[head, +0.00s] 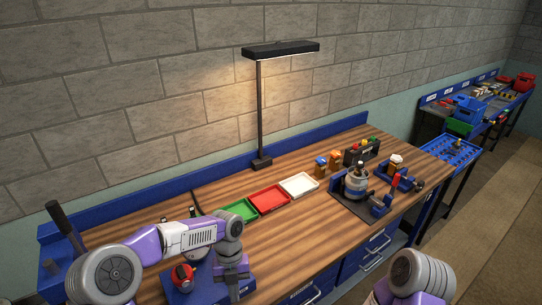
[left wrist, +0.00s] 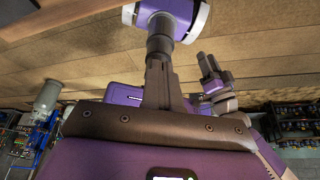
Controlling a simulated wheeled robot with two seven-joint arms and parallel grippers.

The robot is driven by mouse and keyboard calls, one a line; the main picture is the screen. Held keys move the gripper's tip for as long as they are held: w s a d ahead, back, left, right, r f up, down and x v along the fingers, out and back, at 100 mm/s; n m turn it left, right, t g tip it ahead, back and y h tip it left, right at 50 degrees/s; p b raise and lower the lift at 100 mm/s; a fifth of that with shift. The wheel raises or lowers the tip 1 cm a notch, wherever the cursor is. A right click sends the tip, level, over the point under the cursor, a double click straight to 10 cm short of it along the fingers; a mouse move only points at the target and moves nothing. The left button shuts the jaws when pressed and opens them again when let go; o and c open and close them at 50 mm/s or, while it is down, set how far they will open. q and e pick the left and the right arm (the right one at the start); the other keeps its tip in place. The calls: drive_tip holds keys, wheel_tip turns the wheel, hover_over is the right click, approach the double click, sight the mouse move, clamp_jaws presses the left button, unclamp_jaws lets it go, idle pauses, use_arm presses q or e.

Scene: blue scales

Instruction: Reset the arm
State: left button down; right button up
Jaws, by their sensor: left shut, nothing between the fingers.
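My left arm (head: 170,242) comes in from the left over the workbench, bent, with its wrist hanging down. My left gripper (head: 233,291) points down near the front edge of the bench, at the right side of a blue device with a red part (head: 182,276). It is shut and empty. My right arm (head: 418,276) shows only in part at the bottom right of the head view, and its gripper is not seen there. The left wrist view shows purple parts of my own body and a grey gripper-like part (left wrist: 213,77), whose jaw state is unclear.
The wooden bench (head: 290,235) bears green (head: 240,210), red (head: 269,199) and white (head: 299,185) trays, a black lamp (head: 261,110) and a blue-and-black vise-like fixture (head: 376,204) at the right. The bench middle, in front of the trays, is clear.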

use_arm(q)
drive_tip(key=s+d+f+n+t+h, duration=0.1)
drive_tip(key=s+d+f+n+h, duration=0.1)
drive_tip(key=f+n, duration=0.55)
drive_tip(key=s+d+f+n+h, duration=0.2)
drive_tip(key=s+d+f+n, duration=0.1)
drive_tip(key=f+n, duration=0.5)
drive_tip(key=s+a+f+n+t, duration=0.35)
drive_tip(key=s+f+n, duration=0.4)
drive_tip(key=n, duration=1.25)
wheel_tip(320, 180, down, 9)
drive_tip(key=s+a+n+b, duration=0.1)
drive_tip(key=b, duration=0.8)
use_arm(e)
wheel_tip(320, 180, down, 10)
drive_tip(key=w, duration=0.1)
drive_tip(key=shift+w+r, duration=0.25)
use_arm(q)
drive_tip(key=shift+r, duration=0.1)
